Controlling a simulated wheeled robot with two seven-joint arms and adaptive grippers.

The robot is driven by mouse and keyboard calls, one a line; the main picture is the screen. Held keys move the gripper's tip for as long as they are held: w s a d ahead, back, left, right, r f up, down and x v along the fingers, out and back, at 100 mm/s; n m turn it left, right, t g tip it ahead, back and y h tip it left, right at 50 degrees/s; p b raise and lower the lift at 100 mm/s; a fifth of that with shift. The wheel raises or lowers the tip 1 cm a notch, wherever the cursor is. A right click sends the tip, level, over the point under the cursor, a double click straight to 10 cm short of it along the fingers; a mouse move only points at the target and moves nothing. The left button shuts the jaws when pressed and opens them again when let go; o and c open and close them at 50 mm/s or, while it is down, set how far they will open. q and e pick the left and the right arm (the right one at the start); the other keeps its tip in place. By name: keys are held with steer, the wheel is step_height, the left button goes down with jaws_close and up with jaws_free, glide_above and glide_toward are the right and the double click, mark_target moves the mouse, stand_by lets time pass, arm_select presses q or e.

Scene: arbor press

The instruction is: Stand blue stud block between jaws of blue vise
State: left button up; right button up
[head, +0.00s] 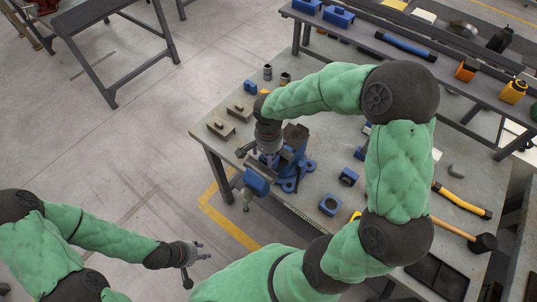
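The blue vise (257,181) stands at the near left edge of the workbench, with its handle hanging over the edge. My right gripper (261,156) points down just over the vise and hides much of its jaws. I cannot tell whether its fingers are open or hold anything. Small blue blocks lie right of the vise: one with a dark opening (348,176) and one with a round hole (329,205). I cannot tell which is the stud block. My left gripper (201,264) is open and empty above the floor, away from the bench.
The grey workbench (445,205) also carries wooden-looking blocks with pegs (220,128), a small blue piece (250,87) and a hammer (470,236). A shelf (400,55) with tools runs along the back. My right arm covers the bench's middle.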

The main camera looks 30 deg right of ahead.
steer(key=shift+r+p, duration=0.4)
steer(key=shift+p, duration=0.05)
step_height(320, 180, up, 13)
steer(key=shift+f+p, duration=0.2)
steer(key=shift+p, duration=0.2)
steer(key=shift+w, duration=0.1)
stand_by(0.4)
